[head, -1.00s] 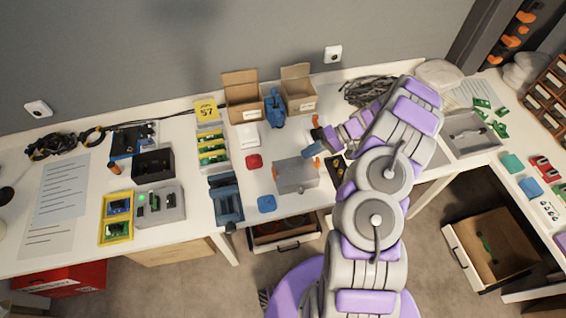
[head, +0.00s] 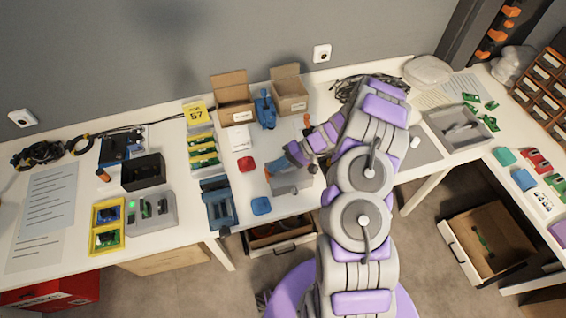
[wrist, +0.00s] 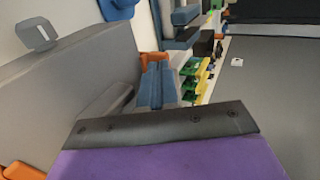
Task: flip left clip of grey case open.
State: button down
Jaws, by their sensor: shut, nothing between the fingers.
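The grey case (head: 290,183) sits near the table's front edge in the head view, partly covered by my wrist. In the wrist view its grey side (wrist: 85,75) fills the left. The orange left clip (head: 268,172) shows at the case's left end. My gripper (head: 275,160) has blue fingers, is shut and empty, and is at the upper left of the case, close to the left clip. In the wrist view the fingers (wrist: 157,88) point along the case, with orange (wrist: 152,57) just past their tips. I cannot tell whether they touch the clip.
A blue tray (head: 220,208) stands further left. Open cartons (head: 233,105) and a blue device (head: 265,112) stand behind. Some bare white table lies between them.

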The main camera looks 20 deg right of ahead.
aim_at(265, 171)
jog(key=shift+a+r+h, duration=0.15)
jog(key=shift+a+h, duration=0.2)
jog(key=shift+h, duration=0.15)
dwell(0.4)
jog(key=shift+a+r+h+p, duration=0.2)
jog(key=shift+a+h+p, duration=0.1)
jog(key=shift+a+h, duration=0.3)
jog(key=shift+a+r+h+p, duration=0.25)
jog(key=shift+a+h, duration=0.1)
jog(key=shift+h, duration=0.35)
jog(key=a+h+p, duration=0.1)
jog(key=h, duration=0.1)
jog(key=a+h+p, duration=0.2)
jog(key=shift+f, duration=0.35)
jog(key=shift+d, duration=0.15)
jog(key=shift+d+f+b, duration=0.35)
jog(key=shift+d, duration=0.35)
